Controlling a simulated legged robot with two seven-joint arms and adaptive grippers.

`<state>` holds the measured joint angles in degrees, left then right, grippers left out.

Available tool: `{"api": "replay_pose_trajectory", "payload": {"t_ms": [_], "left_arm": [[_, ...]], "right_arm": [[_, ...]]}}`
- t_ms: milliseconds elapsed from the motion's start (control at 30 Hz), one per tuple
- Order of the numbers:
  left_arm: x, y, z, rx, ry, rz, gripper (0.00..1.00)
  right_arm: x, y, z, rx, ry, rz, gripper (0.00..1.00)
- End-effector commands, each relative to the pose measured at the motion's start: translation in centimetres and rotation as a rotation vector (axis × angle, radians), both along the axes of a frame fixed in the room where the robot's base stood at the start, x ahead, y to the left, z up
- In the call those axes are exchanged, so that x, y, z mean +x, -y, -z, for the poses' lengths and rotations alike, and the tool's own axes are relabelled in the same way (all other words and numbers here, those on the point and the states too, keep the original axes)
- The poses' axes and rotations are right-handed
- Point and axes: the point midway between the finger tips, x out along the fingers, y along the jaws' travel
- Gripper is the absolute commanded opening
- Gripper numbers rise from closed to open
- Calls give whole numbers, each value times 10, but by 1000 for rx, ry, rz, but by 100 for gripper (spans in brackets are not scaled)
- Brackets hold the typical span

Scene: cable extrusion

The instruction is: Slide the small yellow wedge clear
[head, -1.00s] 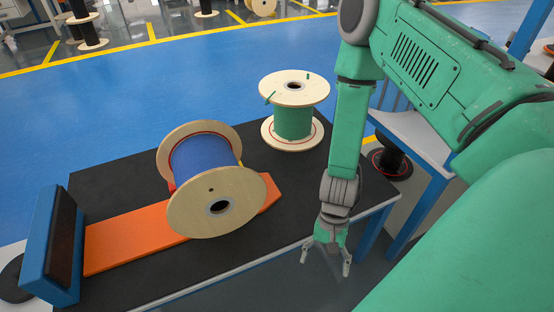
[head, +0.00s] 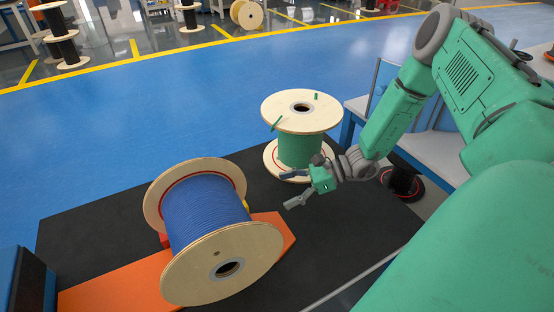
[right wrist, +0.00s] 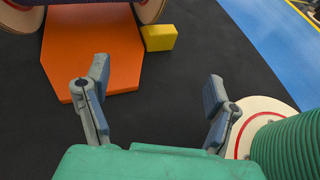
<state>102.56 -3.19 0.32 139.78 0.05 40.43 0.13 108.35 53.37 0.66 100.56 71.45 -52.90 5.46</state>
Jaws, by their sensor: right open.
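The small yellow wedge (right wrist: 159,38) lies on the black mat in the right wrist view, beside the right edge of the orange ramp (right wrist: 92,50) and close to a spool flange. In the head view the blue-wound spool (head: 205,213) rests on the orange ramp and mostly hides the wedge. My right gripper (head: 290,189) is open and empty, between the blue spool and the green-wound spool (head: 300,148). In the right wrist view its spread fingers (right wrist: 157,80) point toward the wedge, with a gap before it. My left gripper is not in view.
The green spool stands upright close by my right gripper, at the right edge of the wrist view (right wrist: 290,145). A blue block (head: 25,280) stands at the lower left. The black mat (head: 340,235) is bare to the right of the ramp.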

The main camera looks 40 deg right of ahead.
Motion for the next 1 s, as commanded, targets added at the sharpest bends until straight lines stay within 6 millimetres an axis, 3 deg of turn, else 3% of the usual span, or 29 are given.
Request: {"api": "replay_pose_trajectory", "payload": {"t_ms": [500, 1000], "left_arm": [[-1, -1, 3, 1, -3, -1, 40], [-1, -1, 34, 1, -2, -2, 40]], "right_arm": [[4, -1, 7, 8, 0, -3, 78], [52, -72, 41, 2, -1, -7, 78]]}}
